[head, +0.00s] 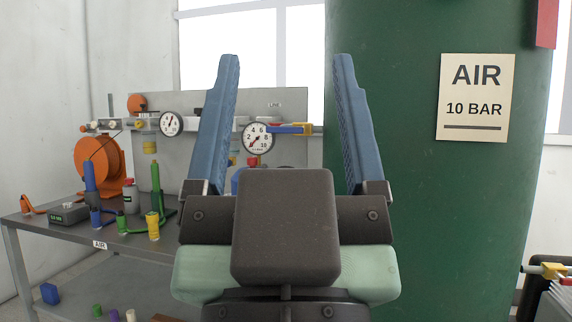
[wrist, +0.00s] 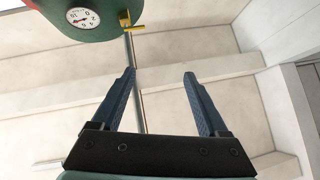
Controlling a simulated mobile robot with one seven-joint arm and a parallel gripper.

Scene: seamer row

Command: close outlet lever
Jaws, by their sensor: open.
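My gripper (head: 286,60) is open and empty, its two blue fingers pointing up in front of the panel and the green tank (head: 400,200). In the wrist view my gripper (wrist: 159,74) is also open, with nothing between the fingers. There a yellow lever (wrist: 125,19) sits at the edge of a green body (wrist: 100,32), where a thin pipe starts, beyond the left fingertip and apart from it. No label shows which one is the outlet lever.
A grey bench (head: 130,244) with an orange reel (head: 100,163), bottles and fittings stands at left. The large tank with an AIR 10 BAR sign (head: 477,97) fills the right. A yellow fitting (head: 553,270) on a pipe shows at lower right.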

